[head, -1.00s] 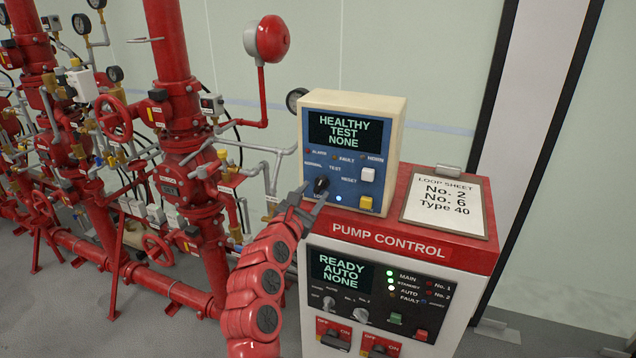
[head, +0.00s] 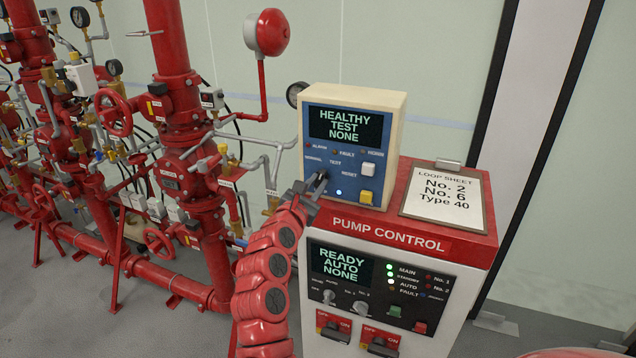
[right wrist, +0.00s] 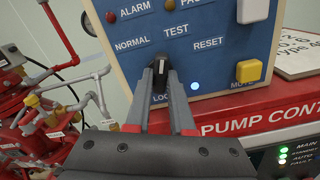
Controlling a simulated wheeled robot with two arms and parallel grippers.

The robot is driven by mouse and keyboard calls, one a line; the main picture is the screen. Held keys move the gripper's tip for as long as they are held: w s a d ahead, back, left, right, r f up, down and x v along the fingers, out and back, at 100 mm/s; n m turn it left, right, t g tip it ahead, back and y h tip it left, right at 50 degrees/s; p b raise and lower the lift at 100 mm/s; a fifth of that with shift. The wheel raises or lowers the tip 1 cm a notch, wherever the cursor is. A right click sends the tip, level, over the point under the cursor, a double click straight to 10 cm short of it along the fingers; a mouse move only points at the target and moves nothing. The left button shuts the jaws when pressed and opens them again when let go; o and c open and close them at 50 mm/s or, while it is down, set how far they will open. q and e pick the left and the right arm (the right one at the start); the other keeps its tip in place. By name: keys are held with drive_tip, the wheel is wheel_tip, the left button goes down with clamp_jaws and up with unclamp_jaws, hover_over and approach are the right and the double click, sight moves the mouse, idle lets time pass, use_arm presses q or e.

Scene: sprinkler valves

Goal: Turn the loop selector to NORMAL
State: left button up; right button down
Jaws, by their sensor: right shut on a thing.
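The loop selector is a small black knob (head: 321,177) on the blue face of the cream control box (head: 396,110). In the right wrist view the knob (right wrist: 160,66) has a pale mark at its top, pointing up roughly toward the TEST label. NORMAL (right wrist: 132,44) is printed to its upper left, RESET to its upper right. The box screen (head: 345,124) reads HEALTHY, TEST, NONE. My right gripper (head: 313,190) is shut on the knob, one finger on each side; it also shows in the right wrist view (right wrist: 161,80). My left gripper is out of view.
White (head: 369,169) and yellow (head: 366,197) buttons sit right of the knob, beside a lit blue lamp. The box stands on the red pump control cabinet (head: 477,243), next to a loop sheet (head: 445,196). Red pipes and valves (head: 200,200) fill the left side.

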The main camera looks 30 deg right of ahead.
drive_tip(key=n+p, duration=0.2)
drive_tip(key=shift+r+p, duration=0.1)
drive_tip(key=shift+p, duration=0.25)
drive_tip(key=shift+n+p, duration=0.3)
drive_tip(key=shift+n, duration=0.4)
